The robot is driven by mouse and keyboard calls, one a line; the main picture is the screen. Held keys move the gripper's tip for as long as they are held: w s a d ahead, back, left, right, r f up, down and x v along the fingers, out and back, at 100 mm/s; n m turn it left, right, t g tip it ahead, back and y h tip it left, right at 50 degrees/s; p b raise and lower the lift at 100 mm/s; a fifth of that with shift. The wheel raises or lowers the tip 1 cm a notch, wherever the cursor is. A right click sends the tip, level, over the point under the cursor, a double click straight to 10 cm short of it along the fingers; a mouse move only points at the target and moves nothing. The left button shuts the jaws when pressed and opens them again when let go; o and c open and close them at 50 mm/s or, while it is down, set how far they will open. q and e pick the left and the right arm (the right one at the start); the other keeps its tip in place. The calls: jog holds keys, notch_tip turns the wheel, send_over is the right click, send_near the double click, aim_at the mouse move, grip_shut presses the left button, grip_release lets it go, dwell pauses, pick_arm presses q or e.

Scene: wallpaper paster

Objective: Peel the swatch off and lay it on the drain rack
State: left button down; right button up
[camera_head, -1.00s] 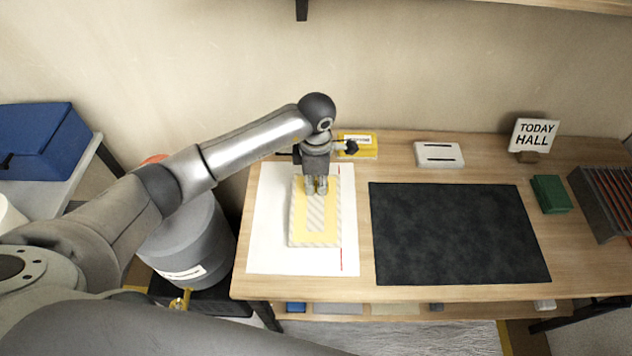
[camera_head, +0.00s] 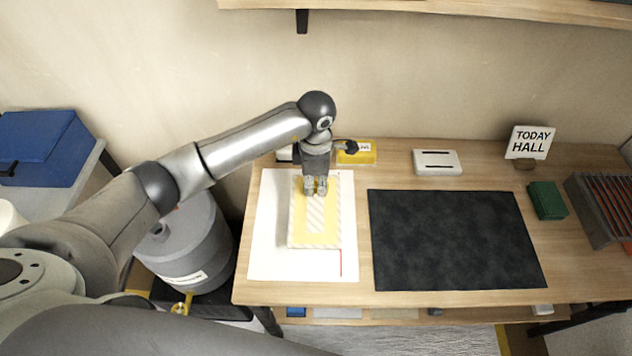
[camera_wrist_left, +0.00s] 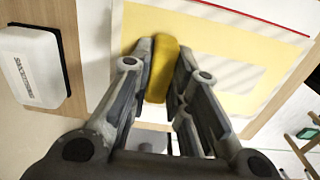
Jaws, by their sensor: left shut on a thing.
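The swatch (camera_head: 318,235), yellow with pale striped parts, lies on a white sheet (camera_head: 268,255) at the left of the table; it also shows in the left wrist view (camera_wrist_left: 215,40). My left gripper (camera_head: 316,190) points down over its far part. In the left wrist view, the fingers (camera_wrist_left: 158,85) are shut on a yellow rounded tab (camera_wrist_left: 162,60) that stands over the swatch. I cannot tell how the tab joins it. The slatted dark rack with reddish bars (camera_head: 603,208), seemingly the drain rack, stands at the table's right end. My right gripper is not in view.
A dark mat (camera_head: 455,240) lies bare in the middle of the table. Behind it are a white slotted block (camera_head: 437,162), a yellow box (camera_head: 358,154) and a sign (camera_head: 530,142). A green block (camera_head: 547,200) sits near the rack. A grey bin (camera_head: 185,245) stands left.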

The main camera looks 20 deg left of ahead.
aim_at(301, 207)
pick_arm(q)
jog(key=shift+r, duration=0.3)
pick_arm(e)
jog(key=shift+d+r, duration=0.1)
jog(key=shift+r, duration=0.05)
pick_arm(q)
jog(key=shift+r+p, duration=2.1)
jog(key=shift+r, duration=1.4)
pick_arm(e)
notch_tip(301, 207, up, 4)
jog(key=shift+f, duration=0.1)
pick_arm(q)
jog(key=shift+s+a+r+m, duration=0.1)
jog(key=shift+s+r+m, duration=0.1)
jog(key=shift+r+m, duration=0.4)
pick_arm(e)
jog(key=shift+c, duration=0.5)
pick_arm(q)
jog(key=s+a+r+m, duration=0.2)
jog(key=s+r+m, duration=0.3)
jog(key=m, duration=0.5)
jog(key=s+a+r+m, duration=0.2)
jog(key=s+r+m, duration=0.3)
jog(key=s+m, duration=0.3)
jog(key=shift+s+r+m, duration=0.15)
jog(key=shift+s+m, duration=0.2)
jog(key=shift+m, duration=0.65)
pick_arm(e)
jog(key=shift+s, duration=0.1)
